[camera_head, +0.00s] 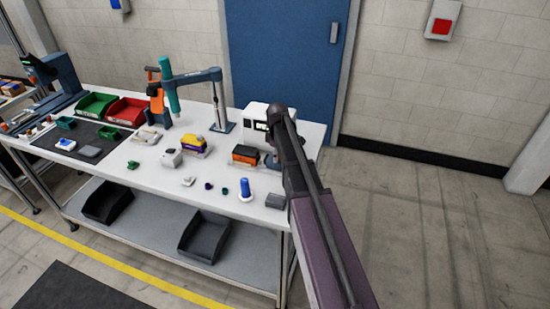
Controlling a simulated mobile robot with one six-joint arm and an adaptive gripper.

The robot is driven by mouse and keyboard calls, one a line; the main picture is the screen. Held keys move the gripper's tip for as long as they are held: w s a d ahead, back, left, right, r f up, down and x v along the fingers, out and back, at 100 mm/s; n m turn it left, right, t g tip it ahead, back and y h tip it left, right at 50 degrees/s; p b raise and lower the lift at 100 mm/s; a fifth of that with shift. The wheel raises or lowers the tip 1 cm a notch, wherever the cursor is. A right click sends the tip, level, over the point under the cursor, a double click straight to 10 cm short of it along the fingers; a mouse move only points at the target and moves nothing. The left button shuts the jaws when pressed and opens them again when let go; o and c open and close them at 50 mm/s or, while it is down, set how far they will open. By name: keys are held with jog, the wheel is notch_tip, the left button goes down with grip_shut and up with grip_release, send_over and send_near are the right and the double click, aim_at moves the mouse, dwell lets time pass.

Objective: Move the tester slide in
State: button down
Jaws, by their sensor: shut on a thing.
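The tester (256,113) is a white box with a small dark display, at the back right of the white table. My arm comes up from the lower right and its wrist covers the tester's right side. My gripper (272,161) points down just in front of the tester, at the table's right end. It is small and dark here and partly hidden by my arm. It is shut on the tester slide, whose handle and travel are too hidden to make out. An orange and black block (245,154) sits just left of my gripper.
A yellow and purple block (194,144), a blue cylinder (245,188) and a grey block (275,201) stand on the table (150,182). A jointed arm stand (221,110) is behind. Green (96,105) and red (128,111) bins are at left. Floor to the right is clear.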

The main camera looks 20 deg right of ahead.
jog(key=shift+w+a+f, duration=0.1)
jog(key=shift+w+a, duration=0.1)
jog(key=shift+a, duration=0.3)
jog(key=shift+w+a, duration=0.2)
jog(key=shift+a, duration=0.25)
jog(key=c, duration=0.6)
grip_release()
jog(key=shift+o, duration=0.8)
jog(key=shift+w+f, duration=0.1)
jog(key=shift+w, duration=0.05)
jog(key=shift+d, duration=0.1)
jog(key=shift+w+r, duration=0.1)
jog(key=shift+r, duration=0.1)
jog(key=shift+r+p, duration=3.95)
jog(key=shift+p, duration=0.15)
